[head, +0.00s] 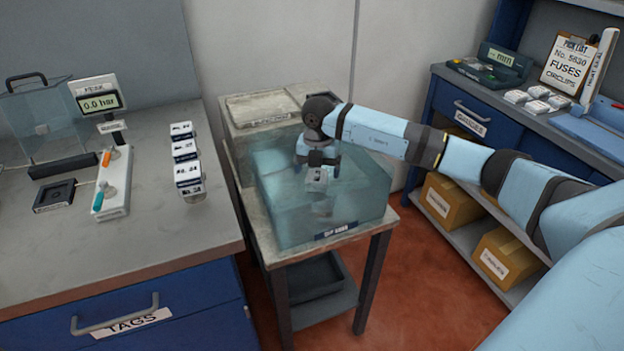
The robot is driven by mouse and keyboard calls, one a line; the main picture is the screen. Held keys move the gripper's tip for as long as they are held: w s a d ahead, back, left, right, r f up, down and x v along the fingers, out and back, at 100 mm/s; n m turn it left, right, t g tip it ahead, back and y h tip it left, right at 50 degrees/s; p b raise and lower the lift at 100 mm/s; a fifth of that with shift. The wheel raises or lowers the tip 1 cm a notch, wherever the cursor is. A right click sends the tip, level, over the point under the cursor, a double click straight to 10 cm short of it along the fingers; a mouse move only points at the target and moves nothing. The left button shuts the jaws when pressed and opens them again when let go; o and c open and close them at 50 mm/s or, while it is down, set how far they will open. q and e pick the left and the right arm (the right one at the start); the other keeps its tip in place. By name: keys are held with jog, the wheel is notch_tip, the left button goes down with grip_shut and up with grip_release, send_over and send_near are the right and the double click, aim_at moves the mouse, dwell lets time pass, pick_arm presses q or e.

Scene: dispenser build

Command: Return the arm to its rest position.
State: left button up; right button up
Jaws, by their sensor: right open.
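My right arm (375,132) reaches in from the right, bent down at its dark wrist. My right gripper (319,178) points down over the translucent bluish tank (357,203) on the small stand. The gripper is open. A small greyish shape (322,207) shows below the fingers through the tank; I cannot tell whether it is an object or a reflection. The fingertips are small and partly blurred against the tank. My left gripper is not in view.
The left bench (120,235) holds a gauge display (96,101), a rack with orange and teal handles (112,180), and labelled boxes (186,165). On the right, a blue cabinet (465,112) has shelves with cardboard boxes (503,257). Red floor (425,305) is open in front.

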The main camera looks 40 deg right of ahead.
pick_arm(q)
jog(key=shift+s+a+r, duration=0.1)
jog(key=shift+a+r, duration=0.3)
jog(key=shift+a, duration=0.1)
pick_arm(e)
jog(key=shift+r, duration=0.7)
pick_arm(q)
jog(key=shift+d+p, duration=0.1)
jog(key=shift+p, duration=0.2)
pick_arm(e)
jog(key=shift+r, duration=0.1)
